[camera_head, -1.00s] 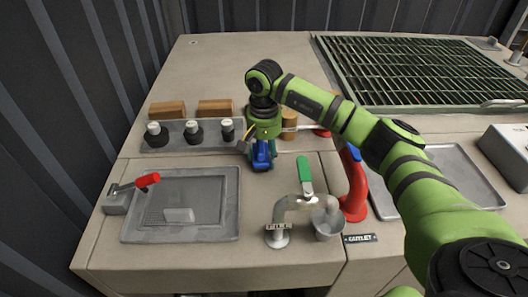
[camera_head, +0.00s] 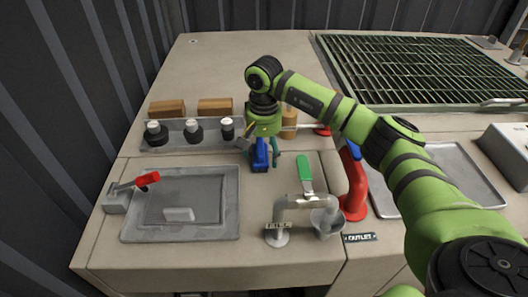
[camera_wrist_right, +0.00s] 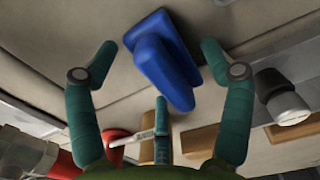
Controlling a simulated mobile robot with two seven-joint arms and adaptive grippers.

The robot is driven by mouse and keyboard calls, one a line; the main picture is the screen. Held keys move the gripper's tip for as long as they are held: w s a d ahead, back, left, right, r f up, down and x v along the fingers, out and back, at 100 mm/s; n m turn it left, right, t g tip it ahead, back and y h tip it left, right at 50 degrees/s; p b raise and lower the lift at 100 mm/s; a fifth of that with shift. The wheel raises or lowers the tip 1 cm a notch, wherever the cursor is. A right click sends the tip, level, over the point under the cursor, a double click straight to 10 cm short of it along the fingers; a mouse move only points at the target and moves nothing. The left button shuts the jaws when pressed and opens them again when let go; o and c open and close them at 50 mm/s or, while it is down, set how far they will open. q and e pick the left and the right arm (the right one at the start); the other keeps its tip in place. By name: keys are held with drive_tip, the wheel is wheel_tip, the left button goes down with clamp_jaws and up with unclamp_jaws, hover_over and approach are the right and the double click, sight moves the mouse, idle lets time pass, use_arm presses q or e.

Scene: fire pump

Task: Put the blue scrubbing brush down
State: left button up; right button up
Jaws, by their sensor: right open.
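The blue scrubbing brush (camera_head: 260,155) stands on the beige counter, just behind the green-handled tap and to the right of the tray of knobs. My right gripper (camera_head: 260,160) is directly above and around it, pointing down. The fingers are spread wide, with a gap on each side of the brush. The brush's underside and its contact with the counter are hidden. My left gripper does not show.
A grey tray with several black-and-white knobs (camera_head: 195,133) is close to the left, with wooden blocks (camera_head: 215,107) behind it. A green-handled tap (camera_head: 305,172) and a red pipe (camera_head: 354,185) stand in front. A sunken basin (camera_head: 140,208) with a red lever is front left.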

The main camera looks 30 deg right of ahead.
wheel_tip(320, 180, up, 11)
drive_tip(key=shift+r+b, duration=0.1)
drive_tip(key=shift+b, duration=0.35)
